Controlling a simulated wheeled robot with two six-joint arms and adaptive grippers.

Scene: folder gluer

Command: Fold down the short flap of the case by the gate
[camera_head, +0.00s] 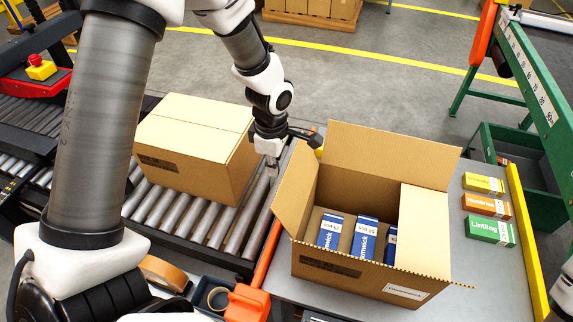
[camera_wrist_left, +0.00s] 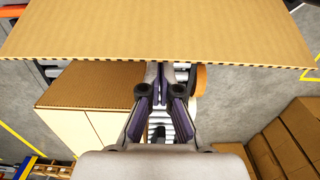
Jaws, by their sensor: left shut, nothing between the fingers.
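An open brown case (camera_head: 330,265) stands on the grey table and holds several blue-and-white boxes (camera_head: 365,238). Its back flap (camera_head: 390,155) stands up. Its left short flap (camera_head: 296,188) rises and leans outward. A pale flap (camera_head: 425,225) shows at its right side; its exact tilt is unclear. My left gripper (camera_head: 272,163) is shut and empty, pointing down just left of the left short flap. In the left wrist view its fingers (camera_wrist_left: 165,95) are together below the edge of a broad cardboard panel (camera_wrist_left: 155,35); contact is unclear. The right gripper is out of view.
A closed case (camera_head: 190,145) sits on the roller conveyor (camera_head: 215,215) to the left. An orange bar (camera_head: 262,265) runs between conveyor and table. Yellow, orange and green boxes (camera_head: 490,230) lie right of the open case. A green frame (camera_head: 535,80) stands at right.

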